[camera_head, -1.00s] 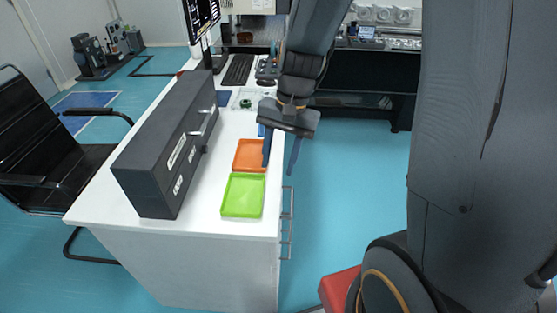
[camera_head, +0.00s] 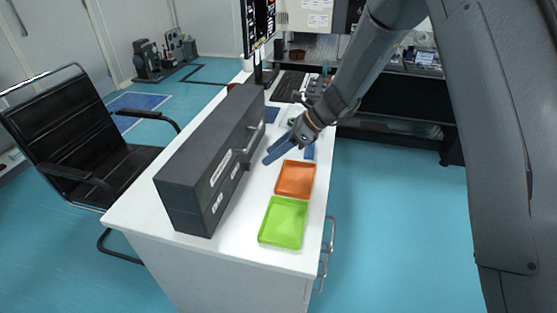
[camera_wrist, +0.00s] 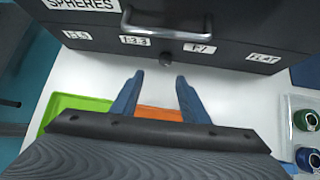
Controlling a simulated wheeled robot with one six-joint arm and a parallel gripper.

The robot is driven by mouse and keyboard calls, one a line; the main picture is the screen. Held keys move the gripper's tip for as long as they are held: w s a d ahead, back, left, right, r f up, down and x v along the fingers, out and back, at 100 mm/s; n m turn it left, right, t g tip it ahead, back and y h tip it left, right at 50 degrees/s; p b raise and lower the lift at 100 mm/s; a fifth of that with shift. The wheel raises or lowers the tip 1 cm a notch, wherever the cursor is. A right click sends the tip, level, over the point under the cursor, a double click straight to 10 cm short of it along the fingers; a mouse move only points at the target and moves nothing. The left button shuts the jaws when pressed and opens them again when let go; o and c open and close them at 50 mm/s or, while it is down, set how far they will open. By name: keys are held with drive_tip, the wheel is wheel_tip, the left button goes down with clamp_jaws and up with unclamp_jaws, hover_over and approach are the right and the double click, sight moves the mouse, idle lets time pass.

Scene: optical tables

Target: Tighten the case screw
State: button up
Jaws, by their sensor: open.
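The long dark grey case (camera_head: 205,165) lies along the white table, with white labels and a handle on its front. In the wrist view the case front (camera_wrist: 230,42) spans the top, with the handle (camera_wrist: 165,30) at its middle. A small dark round screw head (camera_wrist: 166,59) shows below the handle, between the labels. My gripper (camera_head: 277,151) is above the table, in front of the case. In the wrist view its blue fingers (camera_wrist: 159,77) are apart and empty, pointing toward the screw, without visible contact.
An orange tray (camera_head: 295,179) and a green tray (camera_head: 283,223) lie on the table (camera_head: 160,218) right of the case. A keyboard (camera_head: 288,86) and monitor (camera_head: 258,25) stand behind. Green and blue round parts (camera_wrist: 306,120) sit at the wrist view's right. A black chair (camera_head: 85,135) is at left.

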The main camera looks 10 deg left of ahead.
sight(250, 166)
drive_tip(key=shift+w+a+f+m, duration=0.25)
drive_tip(key=shift+w+a+m, duration=0.15)
drive_tip(key=shift+w+a, duration=0.15)
drive_tip(key=shift+p+x, duration=0.75)
drive_tip(key=shift+x, duration=2.85)
drive_tip(key=shift+r, duration=0.1)
clamp_jaws()
